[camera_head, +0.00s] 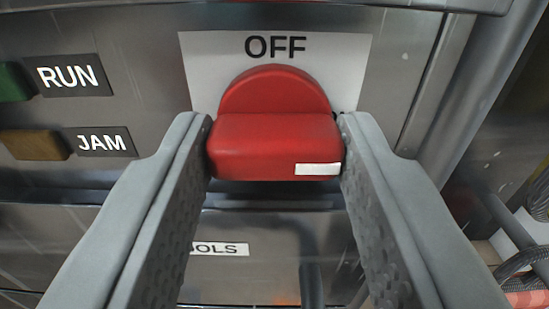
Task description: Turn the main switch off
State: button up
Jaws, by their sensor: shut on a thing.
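The main switch (275,135) is a red rotary knob with a wide grip bar lying level across the picture. A white mark sits at the right end of the bar. Behind it is a white plate (210,62) with the word OFF above the knob; the rest of the plate is hidden by the knob and my gripper. My gripper (275,148) is shut on the red bar, with one grey finger at its left end and one at its right end.
A green button (14,82) labelled RUN and an amber button (36,145) labelled JAM are on the metal panel at left. A label ending in "OLS" (220,249) is below, partly hidden. A metal post (490,90) and cables (530,255) are at right.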

jog(key=shift+n, duration=0.3)
jog(key=n, duration=0.3)
jog(key=shift+n, duration=0.4)
jog(key=n, duration=0.4)
jog(key=shift+n, duration=0.3)
jog(key=n, duration=0.8)
jog(key=shift+n, duration=0.3)
jog(key=o, duration=1)
